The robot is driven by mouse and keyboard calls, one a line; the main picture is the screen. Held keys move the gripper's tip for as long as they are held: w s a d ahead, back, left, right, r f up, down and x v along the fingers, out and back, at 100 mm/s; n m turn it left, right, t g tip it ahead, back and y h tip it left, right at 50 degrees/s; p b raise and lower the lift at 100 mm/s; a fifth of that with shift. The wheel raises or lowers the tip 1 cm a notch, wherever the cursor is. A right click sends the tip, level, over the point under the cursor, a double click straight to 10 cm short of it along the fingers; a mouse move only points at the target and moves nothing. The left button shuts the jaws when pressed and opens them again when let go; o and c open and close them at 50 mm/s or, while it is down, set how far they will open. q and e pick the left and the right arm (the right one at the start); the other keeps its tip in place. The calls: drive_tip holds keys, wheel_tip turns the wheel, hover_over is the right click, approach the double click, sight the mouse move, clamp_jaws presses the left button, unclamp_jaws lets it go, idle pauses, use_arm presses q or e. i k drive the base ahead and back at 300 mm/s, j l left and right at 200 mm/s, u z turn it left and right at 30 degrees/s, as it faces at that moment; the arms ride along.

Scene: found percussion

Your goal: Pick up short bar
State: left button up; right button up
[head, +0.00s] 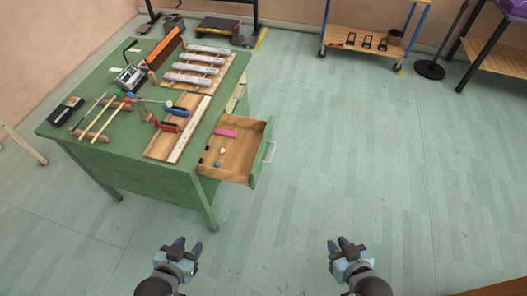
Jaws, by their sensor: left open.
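Several silvery bars (203,58) lie in a row across a wooden frame (222,83) at the far right part of the green table (108,150). They look close in length, and I cannot tell which is the short bar. My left gripper (188,246) is open and empty above the floor, in front of the table and well away from the bars. My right gripper (337,245) looks open and empty, further right above the floor, also far from the bars.
An open drawer (236,160) with a pink block (225,132) and small pieces juts from the table's right side. Mallets, red-handled clamps (168,126) and a wooden board (160,146) lie on the table. A wheeled trolley (365,40) stands behind.

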sight(171, 77)
drive_tip(key=u, duration=0.45)
drive_tip(key=i+j+u, duration=0.25)
drive_tip(key=u, duration=0.15)
drive_tip(key=i+j+u, duration=0.35)
drive_tip(key=k+l, duration=0.1)
